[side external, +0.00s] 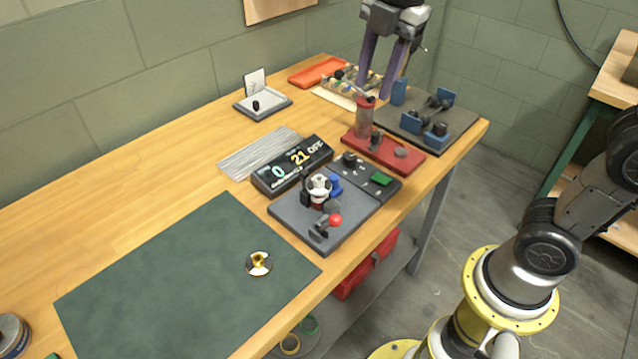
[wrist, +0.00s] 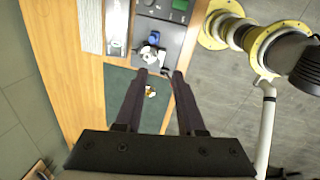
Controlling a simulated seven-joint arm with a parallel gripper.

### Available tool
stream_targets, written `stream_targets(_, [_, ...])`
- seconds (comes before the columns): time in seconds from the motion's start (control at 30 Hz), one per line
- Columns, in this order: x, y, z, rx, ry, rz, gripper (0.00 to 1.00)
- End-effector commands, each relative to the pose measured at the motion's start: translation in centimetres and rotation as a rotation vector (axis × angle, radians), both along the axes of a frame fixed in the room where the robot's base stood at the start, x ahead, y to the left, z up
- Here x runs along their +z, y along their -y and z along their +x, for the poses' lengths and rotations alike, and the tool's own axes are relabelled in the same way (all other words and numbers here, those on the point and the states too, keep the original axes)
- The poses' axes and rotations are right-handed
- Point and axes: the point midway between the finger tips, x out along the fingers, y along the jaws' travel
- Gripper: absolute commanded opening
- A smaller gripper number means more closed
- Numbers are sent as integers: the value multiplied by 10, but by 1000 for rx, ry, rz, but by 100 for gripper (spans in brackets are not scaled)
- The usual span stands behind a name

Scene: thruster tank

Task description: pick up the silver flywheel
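The flywheel (side external: 259,263) is a small silver disc with a gold-coloured centre. It lies near the right part of the dark green mat (side external: 150,285). In the wrist view it shows small, between my fingers and well beyond them (wrist: 150,92). My gripper (side external: 375,92) hangs above the far end of the bench, well away from the flywheel. Its two long dark fingers are apart with nothing between them, as the wrist view also shows (wrist: 159,74).
Beside the mat stand a grey test stand (side external: 335,235) with a red knob and a black display (side external: 291,167). A red base (side external: 400,162) with a clear cylinder and a dark plate (side external: 450,125) with blue blocks stand farther back. The mat around the flywheel is clear.

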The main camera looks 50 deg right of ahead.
Motion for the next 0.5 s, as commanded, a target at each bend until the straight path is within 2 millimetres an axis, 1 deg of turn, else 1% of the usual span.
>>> stream_targets(0.03, [-7, -10, 19, 68, -36, -13, 39])
stream_targets(0.1, [-17, -21, 38, 136, -74, -25, 39])
stream_targets(0.2, [-34, -36, 59, 172, -119, -33, 39])
stream_targets(0.3, [-51, -46, 69, 190, -154, -39, 39])
stream_targets(0.5, [-74, -53, 69, 205, -189, -46, 39])
